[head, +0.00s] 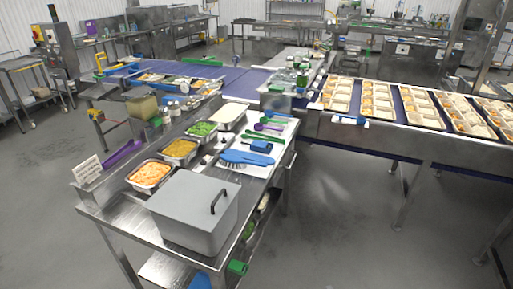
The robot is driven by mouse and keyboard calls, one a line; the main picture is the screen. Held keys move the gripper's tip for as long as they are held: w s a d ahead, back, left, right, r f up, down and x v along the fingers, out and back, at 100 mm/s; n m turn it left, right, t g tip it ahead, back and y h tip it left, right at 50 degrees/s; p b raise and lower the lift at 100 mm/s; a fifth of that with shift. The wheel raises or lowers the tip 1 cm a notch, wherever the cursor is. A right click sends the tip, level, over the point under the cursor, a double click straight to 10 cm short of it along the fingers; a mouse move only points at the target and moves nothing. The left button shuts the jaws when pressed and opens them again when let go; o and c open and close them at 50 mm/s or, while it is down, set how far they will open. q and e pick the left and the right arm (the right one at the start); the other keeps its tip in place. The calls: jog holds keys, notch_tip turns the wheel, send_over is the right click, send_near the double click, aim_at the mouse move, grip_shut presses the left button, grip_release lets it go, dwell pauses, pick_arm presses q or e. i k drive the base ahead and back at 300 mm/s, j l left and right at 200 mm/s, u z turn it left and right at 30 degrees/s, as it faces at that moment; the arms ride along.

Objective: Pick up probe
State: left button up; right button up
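Neither of my grippers shows in the head view.
A large grey lidded box (190,218) stands at the table's front. Food trays, one with orange pieces (150,174), line the left side. A conveyor with several filled trays (376,100) runs at right. The floor right of the worktable is clear.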

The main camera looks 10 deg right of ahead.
aim_at(264, 146)
jog(key=i+l+u, duration=0.1)
jog(key=l, duration=0.25)
jog(key=i+l+u, duration=0.1)
jog(key=i+l, duration=0.4)
jog(key=l, duration=0.25)
jog(key=i+l+u, duration=0.15)
jog(key=l, duration=0.25)
jog(key=i+l+u, duration=0.1)
jog(key=l, duration=0.3)
jog(key=i+l+u, duration=0.1)
jog(key=i+l, duration=0.15)
jog(key=l, duration=0.2)
jog(key=i+l, duration=0.15)
jog(key=l, duration=0.25)
jog(key=i+l+u, duration=0.15)
jog(key=l, duration=0.3)
jog(key=i+l+u, duration=0.15)
jog(key=i+l, duration=0.55)
